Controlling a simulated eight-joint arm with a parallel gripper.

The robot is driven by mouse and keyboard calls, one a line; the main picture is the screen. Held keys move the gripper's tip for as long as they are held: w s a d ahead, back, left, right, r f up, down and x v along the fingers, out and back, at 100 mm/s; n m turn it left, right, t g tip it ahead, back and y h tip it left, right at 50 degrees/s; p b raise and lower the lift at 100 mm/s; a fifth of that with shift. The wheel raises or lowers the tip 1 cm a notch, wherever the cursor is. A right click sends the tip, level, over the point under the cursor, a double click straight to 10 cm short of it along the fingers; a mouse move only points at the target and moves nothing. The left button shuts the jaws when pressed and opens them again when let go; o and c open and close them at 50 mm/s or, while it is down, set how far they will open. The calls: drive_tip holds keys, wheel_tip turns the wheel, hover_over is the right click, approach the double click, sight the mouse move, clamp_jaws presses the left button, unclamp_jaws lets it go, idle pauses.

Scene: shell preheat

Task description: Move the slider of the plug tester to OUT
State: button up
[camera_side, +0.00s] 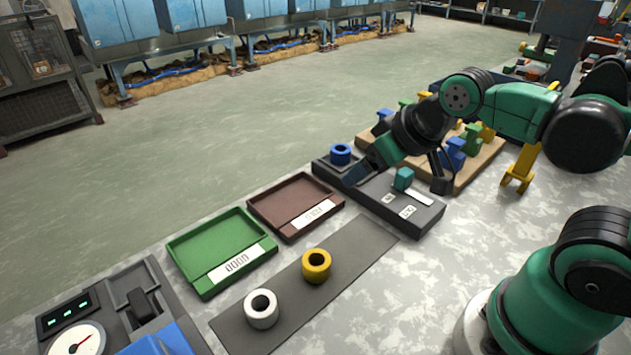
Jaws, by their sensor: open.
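The plug tester (425,219) is a long dark box behind the grey mat. A blue ring (341,153) sits at its left end. A teal block (403,179), seemingly the slider, stands up from its top, with a pale strip running to its right. Two small white labels lie in front of the block; the lettering is too small to read for certain. My gripper (396,180) is open above the tester. One finger shows left of the block and the other right of it. I cannot tell whether either touches it.
A wooden board (478,176) with blue, green and yellow pieces stands behind the tester. A maroon tray (268,207) and a green tray (192,257) lie to the left. A grey mat (352,258) holds a yellow ring (316,266) and a white ring (261,309).

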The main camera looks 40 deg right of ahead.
drive_tip(key=g, duration=0.7)
hover_over(406, 172)
wheel_tip(406, 172, down, 4)
drive_tip(key=shift+r, duration=0.15)
drive_tip(key=shift+d+f, duration=0.1)
drive_tip(key=shift+f, duration=2.75)
clamp_jaws()
